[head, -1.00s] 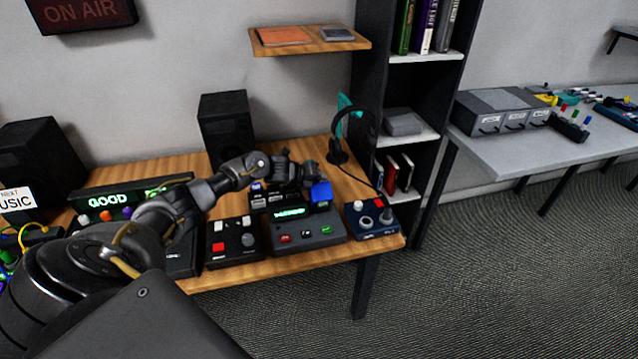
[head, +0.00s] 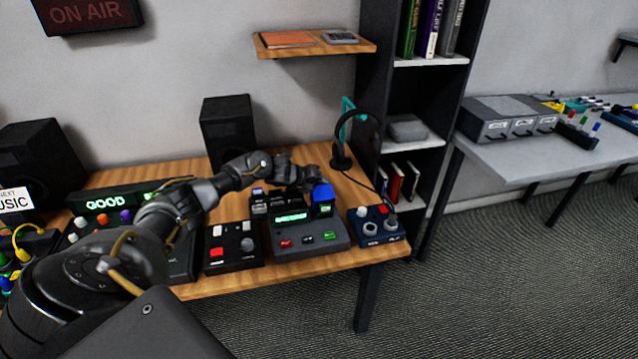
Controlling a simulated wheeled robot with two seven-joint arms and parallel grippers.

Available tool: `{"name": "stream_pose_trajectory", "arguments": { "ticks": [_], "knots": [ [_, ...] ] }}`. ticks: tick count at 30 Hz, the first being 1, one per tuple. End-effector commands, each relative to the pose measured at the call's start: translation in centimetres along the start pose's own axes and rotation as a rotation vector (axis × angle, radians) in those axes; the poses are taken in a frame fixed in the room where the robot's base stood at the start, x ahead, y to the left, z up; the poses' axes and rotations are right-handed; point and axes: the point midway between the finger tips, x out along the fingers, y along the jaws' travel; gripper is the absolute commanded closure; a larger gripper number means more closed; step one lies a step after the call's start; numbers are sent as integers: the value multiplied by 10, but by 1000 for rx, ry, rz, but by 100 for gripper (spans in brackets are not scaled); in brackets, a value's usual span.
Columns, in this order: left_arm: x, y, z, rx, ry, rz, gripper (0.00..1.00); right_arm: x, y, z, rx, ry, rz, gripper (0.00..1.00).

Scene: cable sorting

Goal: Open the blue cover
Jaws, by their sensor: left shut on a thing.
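The blue cover (head: 323,194) is a small blue block at the back right of a dark grey box with a green lit display (head: 291,217). My left gripper (head: 318,186) reaches across the table from the left and is shut on the blue cover, at its upper edge. The fingertips are small and partly hidden, so the exact contact is hard to see. How far the cover is tilted cannot be told. My right gripper is not in view.
A box with red and white buttons (head: 233,247) stands left of the display box, and a blue knob box (head: 377,226) stands right. A headset on a stand (head: 342,158) and a speaker (head: 228,132) are behind. The table's front edge is close.

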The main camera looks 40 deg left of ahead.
Motion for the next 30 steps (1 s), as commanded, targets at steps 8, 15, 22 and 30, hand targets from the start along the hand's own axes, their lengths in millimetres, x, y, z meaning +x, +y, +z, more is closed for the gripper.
{"name": "stream_pose_trajectory", "arguments": {
  "ticks": [8,15,22,30],
  "knots": [
    [1,2,-2,0,2,5,63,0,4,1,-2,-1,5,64],
    [0,1,-1,1,2,3,63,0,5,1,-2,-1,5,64],
    [-22,3,-1,4,1,3,63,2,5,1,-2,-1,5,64],
    [-74,4,-1,4,1,5,63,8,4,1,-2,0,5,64]
  ]
}}
